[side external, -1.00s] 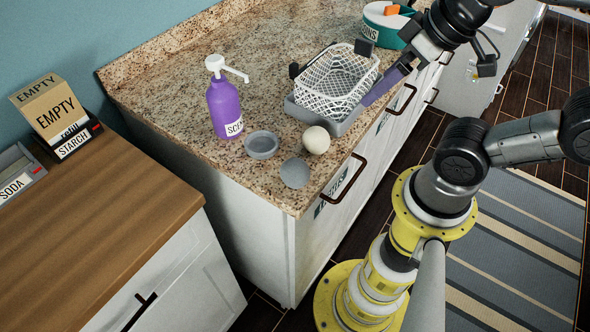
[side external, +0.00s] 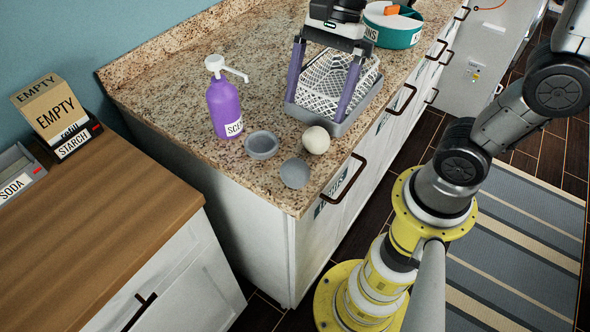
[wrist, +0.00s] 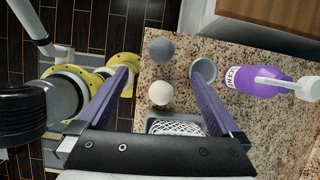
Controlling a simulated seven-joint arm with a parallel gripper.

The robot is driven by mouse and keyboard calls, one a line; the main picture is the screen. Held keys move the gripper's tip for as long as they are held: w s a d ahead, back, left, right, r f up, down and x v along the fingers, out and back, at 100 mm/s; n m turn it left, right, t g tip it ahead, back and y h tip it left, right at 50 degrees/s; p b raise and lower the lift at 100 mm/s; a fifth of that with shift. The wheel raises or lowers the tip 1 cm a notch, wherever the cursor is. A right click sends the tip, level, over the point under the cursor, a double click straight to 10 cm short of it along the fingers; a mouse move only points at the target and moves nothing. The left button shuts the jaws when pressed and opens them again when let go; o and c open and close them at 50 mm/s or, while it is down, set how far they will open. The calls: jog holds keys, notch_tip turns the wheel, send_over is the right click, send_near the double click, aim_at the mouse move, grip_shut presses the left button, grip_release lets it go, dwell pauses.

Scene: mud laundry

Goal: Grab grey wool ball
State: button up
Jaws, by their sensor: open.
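The grey wool ball (side external: 295,173) rests on the speckled counter near its front corner. In the wrist view the grey ball (wrist: 162,49) lies beyond my fingertips, between their lines. A cream wool ball (side external: 316,140) sits just behind it, and it also shows in the wrist view (wrist: 161,93). My gripper (side external: 319,103) is open and empty, with its two purple fingers spread over the white mesh basket (side external: 335,80). In the wrist view my gripper (wrist: 158,75) has its fingers wide apart.
A small grey bowl (side external: 262,146) stands left of the balls. A purple pump bottle (side external: 224,105) stands behind the bowl. The basket sits in a grey tray (side external: 350,122). A teal tub (side external: 392,30) is at the far end. The counter's front edge is close to the grey ball.

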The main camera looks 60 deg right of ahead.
aim_at(296, 161)
jog(key=x, duration=0.9)
jog(key=shift+s+d, duration=0.1)
jog(key=shift+w+x, duration=0.1)
jog(key=shift+x, duration=1.25)
jog(key=shift+w+x, duration=0.15)
jog(key=shift+x, duration=1.2)
jog(key=shift+r, duration=0.1)
jog(key=shift+c, duration=0.3)
jog(key=c, duration=1.3)
jog(key=shift+r, duration=0.1)
jog(key=shift+c, duration=0.2)
